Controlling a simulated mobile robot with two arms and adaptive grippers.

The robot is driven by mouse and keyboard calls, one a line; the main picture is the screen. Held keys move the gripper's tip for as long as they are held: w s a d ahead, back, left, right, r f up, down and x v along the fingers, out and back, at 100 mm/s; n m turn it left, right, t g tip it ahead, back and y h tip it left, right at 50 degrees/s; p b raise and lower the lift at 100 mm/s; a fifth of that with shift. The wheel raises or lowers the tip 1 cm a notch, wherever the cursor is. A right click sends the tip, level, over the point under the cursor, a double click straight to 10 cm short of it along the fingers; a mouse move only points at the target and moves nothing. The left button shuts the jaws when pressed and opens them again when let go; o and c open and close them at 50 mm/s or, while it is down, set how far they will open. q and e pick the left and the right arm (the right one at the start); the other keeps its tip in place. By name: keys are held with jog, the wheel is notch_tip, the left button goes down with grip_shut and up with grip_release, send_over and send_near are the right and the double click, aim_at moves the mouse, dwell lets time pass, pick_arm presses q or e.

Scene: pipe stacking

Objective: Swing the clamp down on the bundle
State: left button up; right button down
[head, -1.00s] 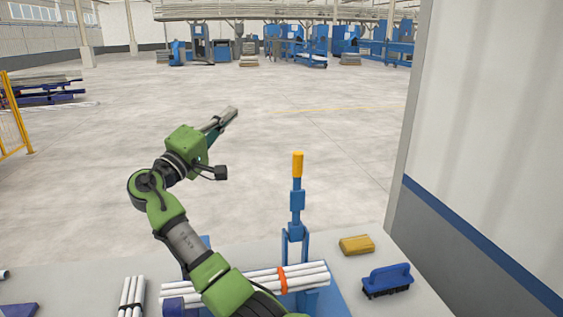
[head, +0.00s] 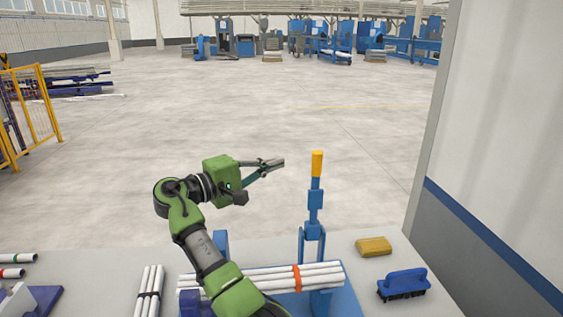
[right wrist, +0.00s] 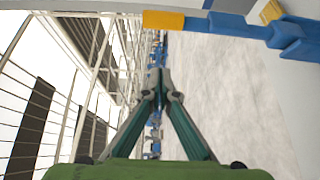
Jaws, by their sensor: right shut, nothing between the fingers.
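The blue clamp (head: 315,199) with its yellow handle tip (head: 317,163) stands upright at the back of the blue cradle (head: 343,303). Its arm also shows across the top right of the right wrist view (right wrist: 230,27). The bundle of white pipes (head: 265,280), with an orange band (head: 297,278), lies in the cradle, partly hidden by my right arm. My right gripper (head: 279,162) is shut and empty, left of the clamp handle and apart from it. In the right wrist view its fingertips (right wrist: 158,75) meet. My left gripper is not in view.
A yellow block (head: 374,247) and a blue brush (head: 403,284) lie right of the cradle. A smaller white pipe bundle (head: 148,290) lies left of it. More pipes (head: 14,259) lie at the far left. A wall (head: 500,150) rises at right.

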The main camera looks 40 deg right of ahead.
jog(key=s+d+p, duration=0.3)
jog(key=d+p, duration=0.2)
jog(key=d, duration=0.2)
jog(key=shift+s+p, duration=0.35)
jog(key=shift+w, duration=0.1)
jog(key=s+a+f+m+h+b, duration=0.1)
jog(key=s+a+f+m+b, duration=0.2)
jog(key=s+b, duration=0.4)
jog(key=s+a+f+m+g+h+b, duration=0.1)
jog(key=s+a+b, duration=0.4)
jog(key=b, duration=0.6)
jog(key=shift+s+f+m+h, duration=0.5)
jog(key=shift+s+f+m, duration=0.4)
jog(key=shift+s+m, duration=0.3)
